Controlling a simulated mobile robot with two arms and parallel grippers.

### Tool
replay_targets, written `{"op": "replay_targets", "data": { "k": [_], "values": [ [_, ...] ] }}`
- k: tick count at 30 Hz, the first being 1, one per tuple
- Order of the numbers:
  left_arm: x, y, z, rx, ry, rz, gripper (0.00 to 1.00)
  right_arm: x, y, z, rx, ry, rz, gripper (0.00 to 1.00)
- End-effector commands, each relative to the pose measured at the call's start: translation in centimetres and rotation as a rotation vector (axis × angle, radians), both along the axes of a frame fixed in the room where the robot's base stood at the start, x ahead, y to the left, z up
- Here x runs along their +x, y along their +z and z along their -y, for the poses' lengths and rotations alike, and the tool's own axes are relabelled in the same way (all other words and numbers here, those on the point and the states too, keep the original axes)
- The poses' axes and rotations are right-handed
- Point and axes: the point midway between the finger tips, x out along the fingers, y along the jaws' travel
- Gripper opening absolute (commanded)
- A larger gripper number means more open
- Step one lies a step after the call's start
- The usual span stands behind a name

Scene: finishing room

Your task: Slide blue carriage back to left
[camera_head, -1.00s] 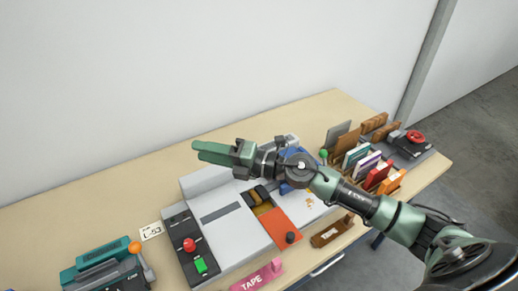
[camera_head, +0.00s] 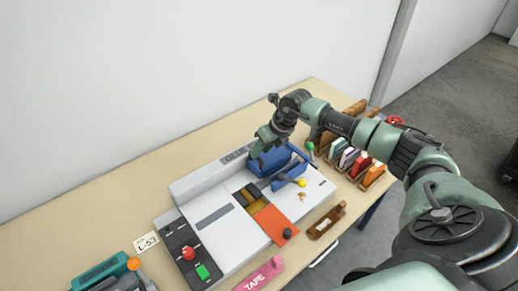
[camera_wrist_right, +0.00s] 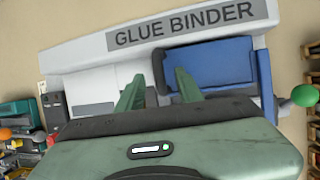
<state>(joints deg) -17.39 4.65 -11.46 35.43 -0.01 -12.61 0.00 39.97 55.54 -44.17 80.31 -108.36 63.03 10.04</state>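The blue carriage (camera_head: 286,165) sits toward the right end of the white glue binder (camera_head: 222,232), right of the orange plate. A lever with a yellow knob (camera_head: 301,183) is at its front. My right gripper (camera_head: 262,148) reaches down at the carriage's back left side. In the right wrist view its two green fingers (camera_wrist_right: 159,88) are apart, with the left edge of the blue carriage (camera_wrist_right: 215,64) between them in the picture. I cannot tell whether they touch it. My left gripper is not in view.
A green knob (camera_head: 310,146) stands at the binder's right end, close to my right arm. Upright books (camera_head: 350,158) stand beyond it. An orange plate (camera_head: 271,222) with a dark knob lies left of the carriage.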

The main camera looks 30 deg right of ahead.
Motion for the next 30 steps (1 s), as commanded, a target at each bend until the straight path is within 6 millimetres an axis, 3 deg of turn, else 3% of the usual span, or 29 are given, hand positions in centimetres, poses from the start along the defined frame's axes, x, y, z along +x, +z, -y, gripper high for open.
{"op": "replay_targets", "data": {
  "k": [6,13,14,18,30],
  "values": [
    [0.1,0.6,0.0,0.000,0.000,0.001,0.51,0.6,-1.5,-0.4,0.002,0.001,0.001,0.36],
    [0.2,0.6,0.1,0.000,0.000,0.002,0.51,0.6,-1.7,-0.4,0.001,0.000,0.001,0.36],
    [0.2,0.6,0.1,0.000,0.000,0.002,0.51,0.6,-1.7,-0.4,0.001,0.000,0.001,0.33],
    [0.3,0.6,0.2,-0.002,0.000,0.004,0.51,0.6,-1.6,-0.4,0.001,0.000,0.001,0.00],
    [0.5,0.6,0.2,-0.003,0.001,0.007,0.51,0.6,-1.6,-0.4,0.001,0.000,0.002,0.00]
  ]
}}
